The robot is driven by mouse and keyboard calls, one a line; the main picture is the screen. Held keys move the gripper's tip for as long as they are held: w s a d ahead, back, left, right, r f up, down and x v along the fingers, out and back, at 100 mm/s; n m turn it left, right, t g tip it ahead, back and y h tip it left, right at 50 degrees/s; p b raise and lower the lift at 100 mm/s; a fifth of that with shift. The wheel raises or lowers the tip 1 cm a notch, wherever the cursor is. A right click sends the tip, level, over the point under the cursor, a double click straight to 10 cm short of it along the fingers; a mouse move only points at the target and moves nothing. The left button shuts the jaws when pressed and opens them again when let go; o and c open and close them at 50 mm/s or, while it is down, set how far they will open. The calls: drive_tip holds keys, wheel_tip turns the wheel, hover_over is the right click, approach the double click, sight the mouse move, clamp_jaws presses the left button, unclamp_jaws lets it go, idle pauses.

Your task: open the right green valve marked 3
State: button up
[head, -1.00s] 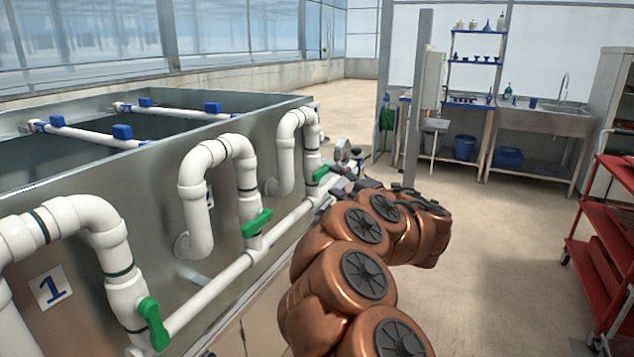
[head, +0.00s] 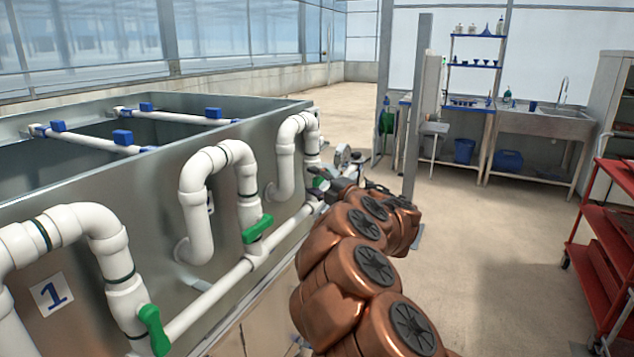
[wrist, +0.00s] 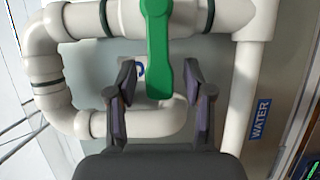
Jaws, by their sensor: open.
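The far right green valve handle (wrist: 159,50) fills the upper middle of the wrist view. It lies crosswise over the white pipe (wrist: 220,15) there. A blue mark on a plate behind it is mostly hidden, so I cannot read the number. My gripper (wrist: 161,84) is open, with one finger on each side of the handle's lower end and a gap on both sides. In the head view my gripper (head: 324,174) is at the far right pipe loop (head: 287,150) and largely covers that valve.
Two other green valves, a middle one (head: 258,229) and a near one (head: 153,329), sit on the same pipe line along the metal tank (head: 150,200). A blue WATER label (wrist: 260,119) is at the right in the wrist view. A red cart (head: 600,225) stands right; the floor between is clear.

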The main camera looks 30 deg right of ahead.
clamp_jaws()
idle(0.4)
